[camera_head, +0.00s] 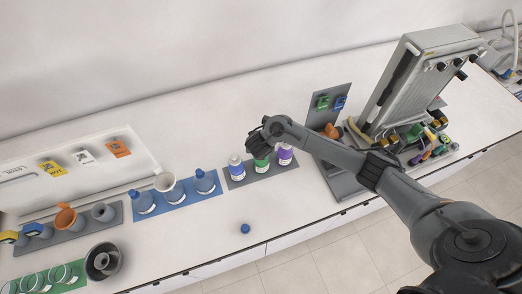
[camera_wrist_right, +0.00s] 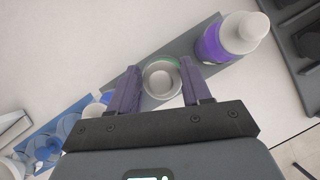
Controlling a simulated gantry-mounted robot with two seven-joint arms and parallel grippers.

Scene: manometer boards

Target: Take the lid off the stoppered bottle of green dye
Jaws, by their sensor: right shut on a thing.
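The bottle of green dye (camera_head: 262,165) stands on a grey mat (camera_head: 236,184) between two other bottles. My right gripper (camera_head: 258,148) comes down on it from above and hides its top in the head view. In the right wrist view, the jaws (camera_wrist_right: 159,70) are shut on the round pale lid (camera_wrist_right: 162,79), one finger on each side. A green rim shows around the lid's far edge. I cannot tell whether the lid is apart from the bottle. My left gripper is out of view.
A purple bottle (camera_head: 285,154) with a pale lid stands close on the right, and another white-labelled bottle (camera_head: 236,169) close on the left. A blue stopper (camera_head: 245,228) lies near the front edge. Blue flasks (camera_head: 205,183) stand further left; a manometer board (camera_head: 420,75) stands right.

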